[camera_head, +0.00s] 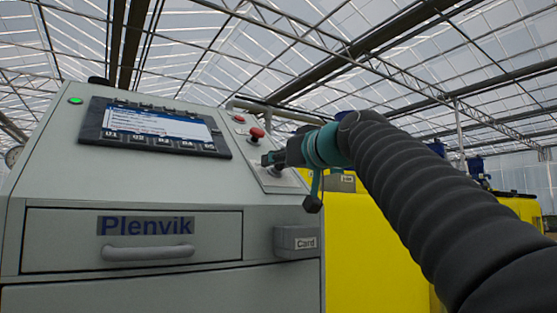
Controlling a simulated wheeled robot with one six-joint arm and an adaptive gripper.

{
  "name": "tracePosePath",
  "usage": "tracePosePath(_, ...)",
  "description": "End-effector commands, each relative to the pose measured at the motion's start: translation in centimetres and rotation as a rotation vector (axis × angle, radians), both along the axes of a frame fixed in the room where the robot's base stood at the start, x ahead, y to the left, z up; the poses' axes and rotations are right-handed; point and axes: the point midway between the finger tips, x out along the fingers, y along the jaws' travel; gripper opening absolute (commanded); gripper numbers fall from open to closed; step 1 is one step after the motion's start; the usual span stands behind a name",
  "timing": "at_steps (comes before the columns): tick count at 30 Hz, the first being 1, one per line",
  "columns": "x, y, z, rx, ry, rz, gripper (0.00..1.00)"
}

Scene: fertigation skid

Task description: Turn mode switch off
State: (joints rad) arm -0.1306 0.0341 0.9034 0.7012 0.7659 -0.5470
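The grey control cabinet (60,190) stands at the left, with a narrow sloped switch panel (245,147) on its right side. My gripper (267,160) reaches in from the right, with its fingertips at the lower part of this panel, just below the red mushroom button (257,133). The gripper covers the spot where a switch would sit, so I cannot make out the mode switch or its setting. Whether the fingers touch or grip anything is too small to tell.
A lit screen (155,122) with a button row and a green lamp (76,100) are left of the panel. Below are a drawer with a handle (150,253) and a grey card box (297,241). A yellow tank (375,250) stands behind my arm.

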Motion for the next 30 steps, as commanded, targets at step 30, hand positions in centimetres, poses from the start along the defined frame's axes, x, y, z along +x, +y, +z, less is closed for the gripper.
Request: tracePosePath(30,0.19,-0.07,-0.32,-0.111,-0.069,0.148,0.0)
